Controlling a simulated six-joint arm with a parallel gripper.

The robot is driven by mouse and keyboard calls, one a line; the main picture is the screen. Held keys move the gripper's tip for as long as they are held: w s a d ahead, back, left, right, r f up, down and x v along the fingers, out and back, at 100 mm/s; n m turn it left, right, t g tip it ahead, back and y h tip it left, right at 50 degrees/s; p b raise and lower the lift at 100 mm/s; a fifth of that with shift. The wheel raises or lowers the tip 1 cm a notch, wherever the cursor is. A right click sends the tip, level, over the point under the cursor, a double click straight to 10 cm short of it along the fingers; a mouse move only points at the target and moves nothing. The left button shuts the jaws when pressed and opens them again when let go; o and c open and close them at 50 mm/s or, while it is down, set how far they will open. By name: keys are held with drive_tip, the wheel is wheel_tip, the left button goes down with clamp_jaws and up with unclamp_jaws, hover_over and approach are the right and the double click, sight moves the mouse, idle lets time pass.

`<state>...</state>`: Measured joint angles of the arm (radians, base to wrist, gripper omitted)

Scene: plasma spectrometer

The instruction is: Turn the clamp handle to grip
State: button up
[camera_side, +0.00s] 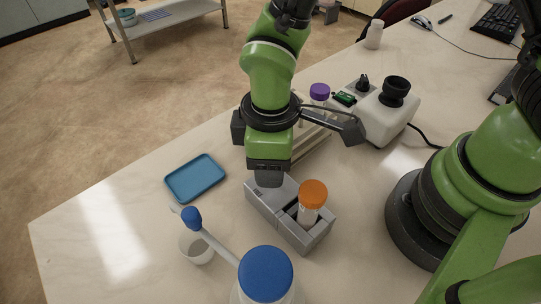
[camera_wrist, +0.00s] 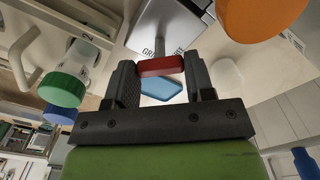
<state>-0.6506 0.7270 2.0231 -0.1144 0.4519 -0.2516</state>
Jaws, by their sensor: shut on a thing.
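The grey clamp block (camera_side: 262,201) sits on the bench, and an orange-capped tube (camera_side: 312,196) stands upright in its slot. In the wrist view the clamp's grey top (camera_wrist: 178,22) carries partly hidden lettering starting "GR". The red clamp handle (camera_wrist: 160,66) lies between my two dark fingertips on a short grey stem. My gripper (camera_wrist: 161,75) is shut on this handle. In the side view my gripper (camera_side: 269,179) reaches down at the clamp's far left end and hides the handle. The orange cap (camera_wrist: 258,14) fills the wrist view's upper right.
A blue tray (camera_side: 195,178) lies left of the clamp. A white cup (camera_side: 196,249) and a blue-capped bottle (camera_side: 265,275) stand in front. A rack with a purple-capped tube (camera_side: 319,93) and a white mixer-like device (camera_side: 386,117) are behind. The bench's left side is clear.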

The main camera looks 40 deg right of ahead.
drive_tip(key=n, duration=0.4)
drive_tip(key=shift+n, duration=0.3)
drive_tip(key=n, duration=0.4)
drive_tip(key=shift+n, duration=0.3)
drive_tip(key=o, duration=0.9)
wheel_tip(320, 180, up, 10)
idle(0.3)
drive_tip(key=shift+r, duration=4)
